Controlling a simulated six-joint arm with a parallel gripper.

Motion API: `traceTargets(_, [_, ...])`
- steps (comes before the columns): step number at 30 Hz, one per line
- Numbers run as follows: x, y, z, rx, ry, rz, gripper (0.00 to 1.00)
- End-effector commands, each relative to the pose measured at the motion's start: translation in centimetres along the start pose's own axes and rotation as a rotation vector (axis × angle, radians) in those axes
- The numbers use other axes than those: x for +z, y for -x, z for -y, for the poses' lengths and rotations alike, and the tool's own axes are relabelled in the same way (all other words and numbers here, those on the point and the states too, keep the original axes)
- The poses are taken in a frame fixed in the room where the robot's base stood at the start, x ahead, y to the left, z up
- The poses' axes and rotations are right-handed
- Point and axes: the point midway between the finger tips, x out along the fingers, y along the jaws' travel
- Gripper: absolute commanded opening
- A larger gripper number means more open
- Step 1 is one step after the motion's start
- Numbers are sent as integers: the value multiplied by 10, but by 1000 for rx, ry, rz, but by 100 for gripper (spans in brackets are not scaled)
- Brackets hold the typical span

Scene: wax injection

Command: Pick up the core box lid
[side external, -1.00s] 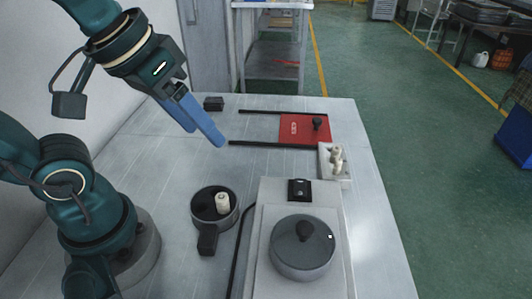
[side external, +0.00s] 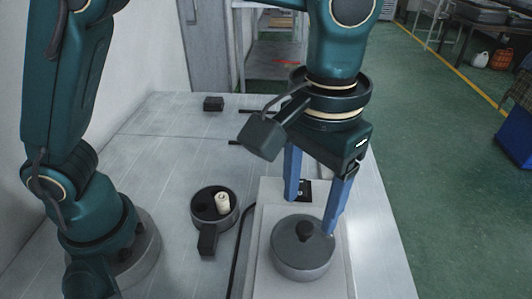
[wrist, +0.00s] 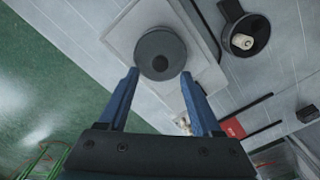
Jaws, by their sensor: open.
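The round grey lid (side external: 288,242) with a dark knob (side external: 304,231) sits on the pale flat-topped block at the front of the table. I take it for the core box lid. It also shows in the wrist view (wrist: 150,45), with its knob between and just beyond my fingertips. My gripper (side external: 310,217) points down over the lid, its blue fingers spread to either side of the knob. In the wrist view my gripper (wrist: 160,74) is open and empty. I cannot tell whether the fingertips touch the lid.
A dark round holder (side external: 208,212) with a handle and a cream cylinder (side external: 222,203) stands left of the pale block (side external: 262,215). A small black block (side external: 213,103) lies at the back. The red plate (wrist: 233,128) shows in the wrist view.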

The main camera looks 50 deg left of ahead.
Motion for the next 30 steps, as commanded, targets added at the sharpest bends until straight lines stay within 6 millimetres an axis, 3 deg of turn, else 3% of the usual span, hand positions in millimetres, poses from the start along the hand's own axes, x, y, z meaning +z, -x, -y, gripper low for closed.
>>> traceTargets(10, [0, -39, 1, -1, 1, 2, 66])
traceTargets(20, [0, -45, 1, 1, 1, -2, 66])
traceTargets(21, [0, -45, 1, 1, 1, -2, 62])
traceTargets(26, [0, -45, 1, 1, 1, -2, 1])
traceTargets(30, [0, -45, 1, 1, 1, -2, 0])
